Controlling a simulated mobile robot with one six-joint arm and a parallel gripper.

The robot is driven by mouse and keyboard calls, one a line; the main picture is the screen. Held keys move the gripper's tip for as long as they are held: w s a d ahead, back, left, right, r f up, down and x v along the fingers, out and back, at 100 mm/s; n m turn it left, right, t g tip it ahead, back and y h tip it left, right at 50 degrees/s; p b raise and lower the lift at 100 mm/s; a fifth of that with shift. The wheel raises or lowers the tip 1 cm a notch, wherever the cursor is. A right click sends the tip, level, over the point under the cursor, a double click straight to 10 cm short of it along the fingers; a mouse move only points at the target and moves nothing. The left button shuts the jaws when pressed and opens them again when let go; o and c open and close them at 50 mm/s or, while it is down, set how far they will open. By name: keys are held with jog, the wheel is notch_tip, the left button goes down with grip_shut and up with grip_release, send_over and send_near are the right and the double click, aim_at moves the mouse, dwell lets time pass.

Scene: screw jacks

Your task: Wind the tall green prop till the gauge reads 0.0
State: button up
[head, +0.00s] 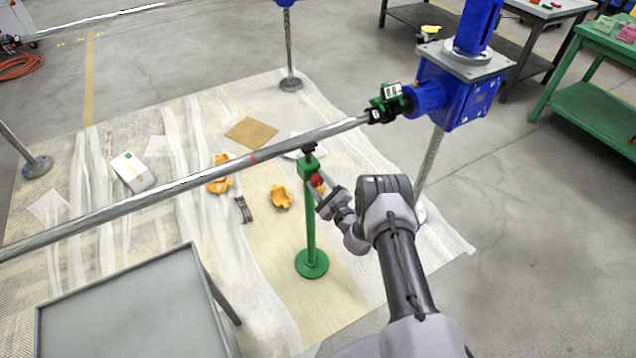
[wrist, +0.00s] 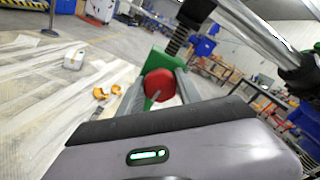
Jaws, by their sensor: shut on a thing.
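The tall green prop (head: 310,225) stands upright on a round green foot, its top just under the long steel bar (head: 200,181). Its red knob (head: 316,179) sits on the side of the green head. In the wrist view the red knob (wrist: 160,83) lies between the fingers of my gripper (head: 319,187), which is shut on it. The green housing (wrist: 156,61) and a dark threaded screw (wrist: 177,42) show behind and above it. The gauge (head: 393,90) is a green block with a small white display on the bar's right end; its digits are too small to read surely.
A blue gearbox (head: 460,92) on a steel post holds the bar's right end. A grey table (head: 135,310) stands at lower left. Orange pieces (head: 281,197) and a brown board (head: 251,132) lie on the sheet. A green bench (head: 595,105) is at right.

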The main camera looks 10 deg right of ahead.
jog(key=shift+m, duration=0.3)
jog(key=o, duration=1.4)
jog(key=shift+c, duration=0.2)
jog(key=p+v, duration=0.6)
jog(key=v, duration=1.1)
jog(key=shift+s, duration=0.2)
